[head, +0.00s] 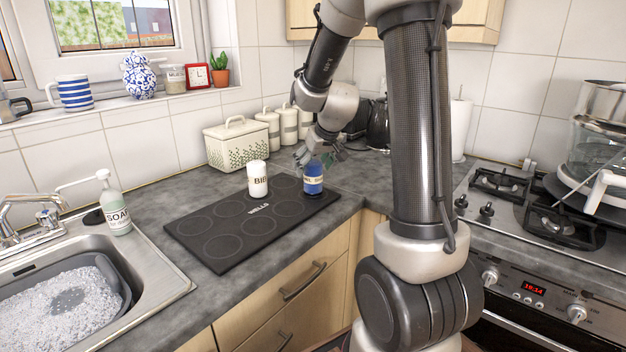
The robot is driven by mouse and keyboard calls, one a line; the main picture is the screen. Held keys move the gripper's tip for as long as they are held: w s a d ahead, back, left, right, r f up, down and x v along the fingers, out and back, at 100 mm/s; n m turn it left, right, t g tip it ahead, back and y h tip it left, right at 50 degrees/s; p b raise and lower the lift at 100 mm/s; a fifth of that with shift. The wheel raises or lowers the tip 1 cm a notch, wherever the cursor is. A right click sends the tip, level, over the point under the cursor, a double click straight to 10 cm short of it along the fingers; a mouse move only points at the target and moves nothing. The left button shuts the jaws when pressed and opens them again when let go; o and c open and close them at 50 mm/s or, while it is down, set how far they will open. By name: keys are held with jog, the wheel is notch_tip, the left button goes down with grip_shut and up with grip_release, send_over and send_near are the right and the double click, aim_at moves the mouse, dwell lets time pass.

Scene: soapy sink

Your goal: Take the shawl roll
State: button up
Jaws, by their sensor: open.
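No item can be clearly read as a shawl roll. A small upright blue cylinder with a pale label band (313,182) stands near the right end of the black mat (215,222); its lettering is too small to read fully. A white cylinder with dark lettering (258,182) stands upright to its left on the same mat. My gripper (316,160) is open, just above and behind the top of the blue cylinder. Its fingers partly overlap that top, and I cannot tell whether they touch it.
A soap bottle (115,208) and a sink with a foamy basin (125,285) are at left. A patterned bread bin (238,145) and lidded canisters (270,130) stand behind the mat. A black kettle (378,125) is near my arm; a gas hob (540,195) is at right.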

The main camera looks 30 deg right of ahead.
jog(key=c, duration=1.2)
jog(key=shift+r, duration=5.05)
jog(key=shift+r, duration=0.1)
jog(key=shift+r, duration=1.15)
